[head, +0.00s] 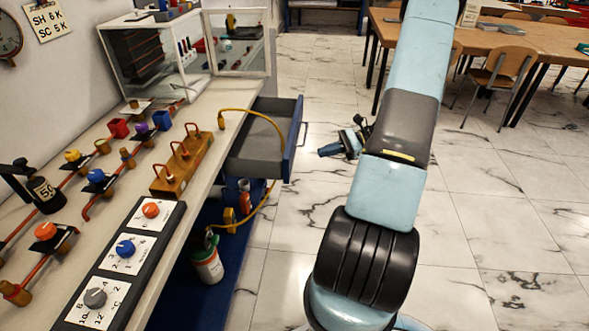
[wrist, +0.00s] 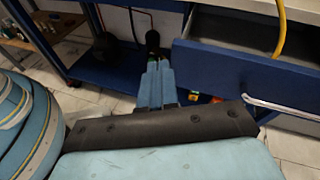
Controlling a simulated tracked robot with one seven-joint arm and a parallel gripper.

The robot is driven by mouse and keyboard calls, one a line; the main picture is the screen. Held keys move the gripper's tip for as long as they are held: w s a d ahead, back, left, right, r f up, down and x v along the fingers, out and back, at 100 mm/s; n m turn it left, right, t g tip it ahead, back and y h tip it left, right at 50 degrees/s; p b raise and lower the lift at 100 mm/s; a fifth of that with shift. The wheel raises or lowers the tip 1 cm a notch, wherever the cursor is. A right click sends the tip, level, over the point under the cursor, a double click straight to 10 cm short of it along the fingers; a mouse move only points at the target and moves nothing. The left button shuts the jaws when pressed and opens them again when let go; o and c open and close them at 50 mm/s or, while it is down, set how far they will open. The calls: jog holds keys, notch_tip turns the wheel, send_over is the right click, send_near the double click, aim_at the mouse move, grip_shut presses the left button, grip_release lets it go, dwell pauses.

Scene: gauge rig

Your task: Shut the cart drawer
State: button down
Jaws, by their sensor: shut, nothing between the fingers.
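The cart drawer (head: 258,150) is pulled open in the head view, sticking out to the right of the bench with its grey inside showing. Its blue front (wrist: 235,72) fills the upper right of the wrist view, with a pale bar handle (wrist: 285,110). My gripper (head: 325,151) is shut and empty, out over the floor just right of the drawer front. In the wrist view my fingertips (wrist: 154,66) lie left of the front's left edge, apart from the handle. Whether they touch the front cannot be told.
A yellow hose (head: 262,116) arches across the drawer and hangs beside it. The blue lower shelf (wrist: 107,68) holds a green-and-white canister (head: 207,262) and small items. Knobs and pipes cover the benchtop (head: 205,118).

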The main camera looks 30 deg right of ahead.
jog(key=s+d+f+m+t, duration=0.1)
jog(key=d+f+m+t, duration=0.45)
jog(key=f, duration=0.45)
jog(key=x, duration=1.4)
jog(key=shift+r, duration=0.55)
jog(key=shift+a, duration=0.1)
